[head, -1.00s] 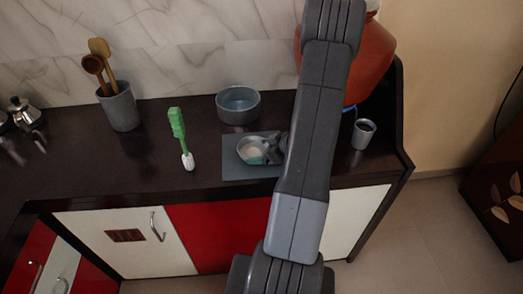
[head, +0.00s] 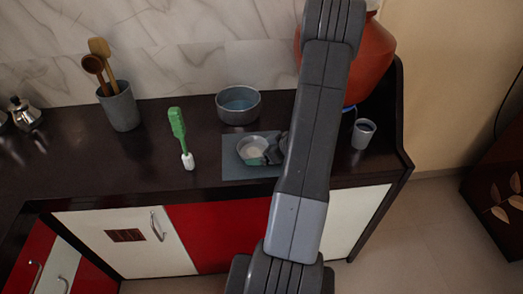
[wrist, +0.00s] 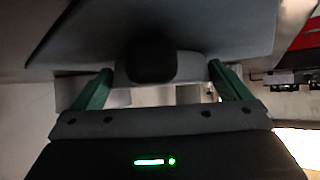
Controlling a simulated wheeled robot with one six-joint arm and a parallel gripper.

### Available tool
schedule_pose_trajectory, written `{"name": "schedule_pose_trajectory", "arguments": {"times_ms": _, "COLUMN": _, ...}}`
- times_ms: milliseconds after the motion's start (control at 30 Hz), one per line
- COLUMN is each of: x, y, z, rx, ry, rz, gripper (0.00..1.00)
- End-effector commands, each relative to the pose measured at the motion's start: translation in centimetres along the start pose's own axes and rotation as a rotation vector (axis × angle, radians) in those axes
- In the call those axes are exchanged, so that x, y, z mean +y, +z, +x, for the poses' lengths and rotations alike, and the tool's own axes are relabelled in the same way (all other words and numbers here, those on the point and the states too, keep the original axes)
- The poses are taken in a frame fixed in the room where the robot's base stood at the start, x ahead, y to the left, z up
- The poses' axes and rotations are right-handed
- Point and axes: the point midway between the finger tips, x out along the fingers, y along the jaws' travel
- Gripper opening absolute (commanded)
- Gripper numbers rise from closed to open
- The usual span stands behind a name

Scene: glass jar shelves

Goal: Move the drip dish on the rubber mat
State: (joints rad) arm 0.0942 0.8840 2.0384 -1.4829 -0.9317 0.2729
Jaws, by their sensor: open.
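The drip dish (head: 252,149) is a shallow round grey dish with a pale inside. It rests on the flat grey rubber mat (head: 232,172) in the head view. My gripper (head: 264,158) is low at the dish's right front side, partly hidden by my arm. One green finger shows against the dish's near edge; I cannot tell whether it touches. In the wrist view my gripper (wrist: 163,88) has its two green fingers spread apart. A grey shape with a dark round patch lies between and beyond them; I cannot tell what it is.
A grey bowl (head: 238,105) stands just behind the mat. A grey cup (head: 363,134) and a large clay pot (head: 372,65) are at the right. The counter left of the brush has room.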

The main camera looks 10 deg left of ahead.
Motion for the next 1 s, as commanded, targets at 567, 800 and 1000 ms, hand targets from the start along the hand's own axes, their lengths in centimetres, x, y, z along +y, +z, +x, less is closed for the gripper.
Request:
{"name": "schedule_pose_trajectory", "arguments": {"times_ms": 567, "x": 0.0, "y": -0.1, "z": -1.7, "rx": 0.0, "ry": 0.001, "rz": 0.001, "gripper": 0.96}}
{"name": "schedule_pose_trajectory", "arguments": {"times_ms": 800, "x": 0.0, "y": -0.1, "z": -2.5, "rx": 0.0, "ry": 0.001, "rz": 0.001, "gripper": 0.96}}
{"name": "schedule_pose_trajectory", "arguments": {"times_ms": 1000, "x": 0.0, "y": -0.1, "z": -3.2, "rx": 0.0, "ry": 0.0, "rz": 0.001, "gripper": 0.96}}
